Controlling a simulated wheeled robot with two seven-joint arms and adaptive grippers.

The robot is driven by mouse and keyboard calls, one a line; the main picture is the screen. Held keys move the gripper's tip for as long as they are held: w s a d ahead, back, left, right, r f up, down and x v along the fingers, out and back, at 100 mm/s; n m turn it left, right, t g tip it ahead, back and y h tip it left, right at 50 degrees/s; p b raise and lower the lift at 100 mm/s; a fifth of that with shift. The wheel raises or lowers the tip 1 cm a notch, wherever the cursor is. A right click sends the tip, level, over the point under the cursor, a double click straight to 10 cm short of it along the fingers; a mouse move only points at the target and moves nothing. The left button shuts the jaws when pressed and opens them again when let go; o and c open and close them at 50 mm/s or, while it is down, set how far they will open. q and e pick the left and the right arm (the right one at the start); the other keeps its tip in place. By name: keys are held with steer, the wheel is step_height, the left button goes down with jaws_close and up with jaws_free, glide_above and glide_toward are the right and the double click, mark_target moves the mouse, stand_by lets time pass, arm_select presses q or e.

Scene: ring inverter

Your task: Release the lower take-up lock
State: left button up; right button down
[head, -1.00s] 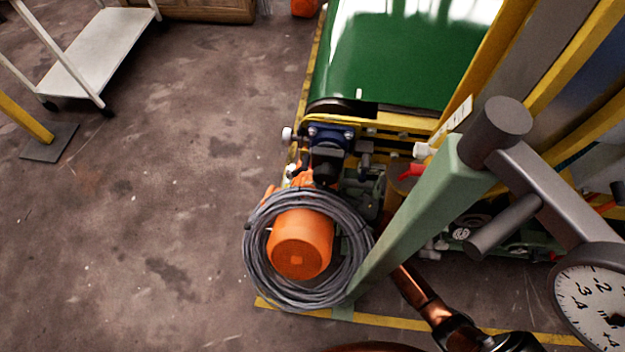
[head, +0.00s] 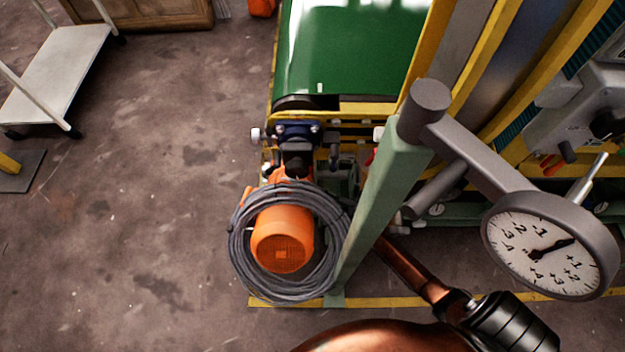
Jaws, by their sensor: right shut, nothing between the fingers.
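I cannot make out for certain which part is the lower take-up lock. A small red part (head: 370,158) shows beside the green post (head: 385,190), partly hidden by it. A red-orange handle (head: 553,168) sits low on the grey machine (head: 590,105) at right, beside a dark knob (head: 568,152). My right arm comes in from the bottom. Its copper link runs up-left towards the post, and my right gripper (head: 388,246) is at that end, mostly hidden, shut and empty. It holds no visible part. My left gripper is out of view.
A round dial gauge (head: 550,248) hangs from a grey arm on the post. An orange motor (head: 283,238) with a coiled grey cable (head: 240,262) stands left of the post. The green conveyor belt (head: 350,50) lies behind. Open floor and a white cart (head: 62,75) are at left.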

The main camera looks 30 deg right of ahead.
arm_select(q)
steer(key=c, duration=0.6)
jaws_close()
arm_select(e)
steer(key=s+d+f+m+g+h, duration=0.3)
steer(key=s+f+m+g+h, duration=0.1)
steer(key=s+f+m+h, duration=1.15)
steer(key=s+a+f+m+g+y, duration=0.1)
steer(key=s+a+m+g, duration=0.3)
steer(key=s, duration=0.6)
steer(key=s+a+f+m+g+y, duration=0.2)
steer(key=s+a+m+g, duration=0.1)
steer(key=s, duration=0.7)
steer(key=shift+s+a+m+g, duration=0.25)
steer(key=shift+a+m+g, duration=0.25)
steer(key=shift+m, duration=0.75)
steer(key=shift+d+f, duration=0.1)
steer(key=shift+d, duration=0.05)
